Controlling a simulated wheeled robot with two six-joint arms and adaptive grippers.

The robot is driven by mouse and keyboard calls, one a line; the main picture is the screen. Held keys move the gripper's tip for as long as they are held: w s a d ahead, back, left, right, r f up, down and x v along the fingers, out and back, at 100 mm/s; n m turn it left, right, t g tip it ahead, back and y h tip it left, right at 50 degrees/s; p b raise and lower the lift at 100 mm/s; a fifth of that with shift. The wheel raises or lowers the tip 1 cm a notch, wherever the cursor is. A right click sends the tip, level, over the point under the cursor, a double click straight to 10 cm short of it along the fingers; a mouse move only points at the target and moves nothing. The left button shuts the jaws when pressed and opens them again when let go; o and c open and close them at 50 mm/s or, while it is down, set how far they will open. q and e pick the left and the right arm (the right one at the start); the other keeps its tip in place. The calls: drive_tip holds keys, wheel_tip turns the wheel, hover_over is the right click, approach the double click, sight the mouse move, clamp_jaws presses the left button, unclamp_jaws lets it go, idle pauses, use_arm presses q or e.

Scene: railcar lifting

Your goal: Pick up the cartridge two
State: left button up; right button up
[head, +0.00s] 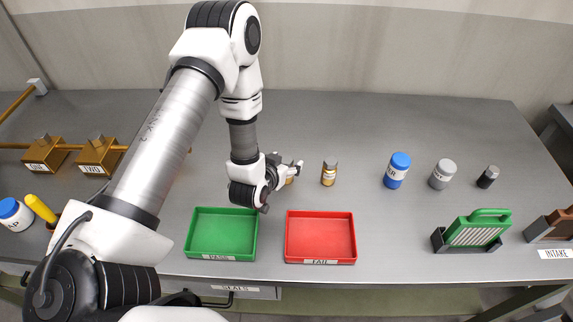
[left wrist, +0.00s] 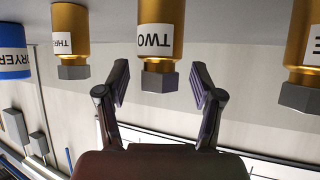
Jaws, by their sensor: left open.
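Cartridge two (left wrist: 158,40) is a gold cylinder with a white TWO label and a dark hexagonal end, in the middle of the left wrist view. My left gripper (left wrist: 160,80) is open, with its fingers on either side of the dark end and gaps showing. In the head view my left gripper (head: 292,171) is low over the table and hides most of the cartridge at its tips; a bit of gold (head: 290,180) shows there. The THREE cartridge (left wrist: 70,42) stands to one side, and another gold cartridge (left wrist: 304,40) with a cut-off label to the other. My right gripper is not seen.
In the head view, the THREE cartridge (head: 329,173) stands just right of my gripper. A green tray (head: 190,236) and red tray (head: 353,240) lie in front. The table behind is clear.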

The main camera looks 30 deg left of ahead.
use_arm(q)
drive_tip(key=shift+w+f, duration=0.4)
drive_tip(key=shift+w, duration=0.15)
drive_tip(key=shift+s+r, duration=0.15)
drive_tip(key=shift+c, duration=0.3)
drive_tip(key=shift+s+r, duration=0.1)
drive_tip(key=shift+s, duration=0.1)
drive_tip(key=c, duration=0.5)
clamp_jaws()
